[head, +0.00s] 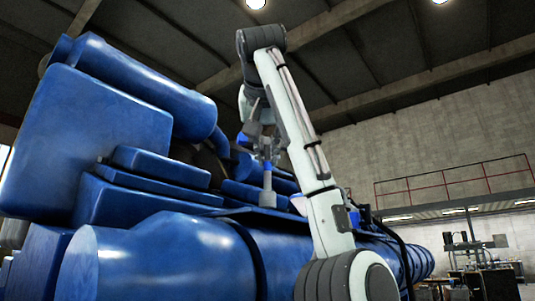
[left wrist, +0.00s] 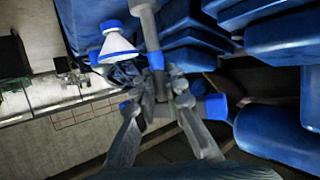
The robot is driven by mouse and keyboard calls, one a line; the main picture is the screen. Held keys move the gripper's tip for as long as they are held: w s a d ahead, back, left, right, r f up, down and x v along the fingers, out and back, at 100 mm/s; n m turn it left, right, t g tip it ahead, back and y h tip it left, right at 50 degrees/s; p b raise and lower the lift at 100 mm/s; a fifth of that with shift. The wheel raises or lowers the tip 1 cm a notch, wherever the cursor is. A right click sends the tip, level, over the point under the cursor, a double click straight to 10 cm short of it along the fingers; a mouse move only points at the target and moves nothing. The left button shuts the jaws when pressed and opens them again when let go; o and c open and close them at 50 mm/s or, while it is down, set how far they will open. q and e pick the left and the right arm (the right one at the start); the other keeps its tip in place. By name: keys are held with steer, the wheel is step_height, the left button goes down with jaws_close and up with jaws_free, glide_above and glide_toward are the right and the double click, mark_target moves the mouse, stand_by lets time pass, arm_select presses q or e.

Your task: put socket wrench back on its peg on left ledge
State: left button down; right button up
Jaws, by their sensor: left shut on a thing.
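The socket wrench (head: 267,178) is grey with blue bands and hangs roughly upright from my left gripper (head: 262,135) in the head view. Its lower end is close above the blue ledge along the engine; I cannot tell whether it touches. In the left wrist view, my left gripper (left wrist: 165,90) is shut on the wrench (left wrist: 146,24), whose grey shaft runs toward the top edge. A blue-tipped crosspiece (left wrist: 215,107) shows beside the fingers. I cannot make out the peg. My right gripper is not in view.
The large blue engine (head: 160,265) fills the left and middle of the head view, with stacked blue blocks (head: 160,165) close to the gripper. A white cone with blue bands (left wrist: 115,45) stands beside the wrench. Benches (head: 485,270) are far right.

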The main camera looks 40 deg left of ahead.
mark_target(267, 139)
arm_select(q)
steer(key=shift+f+b, duration=0.9)
steer(key=shift+f, duration=0.2)
steer(key=c, duration=1)
jaws_free()
steer(key=shift+o, duration=0.2)
step_height(267, 139, up, 3)
steer(key=shift+f+p, duration=0.2)
steer(key=shift+p, duration=1.05)
step_height(267, 139, up, 2)
steer(key=shift+r+p, duration=0.25)
steer(key=shift+p, duration=0.45)
steer(key=shift+r, duration=0.2)
step_height(267, 139, up, 4)
steer(key=shift+f, duration=0.2)
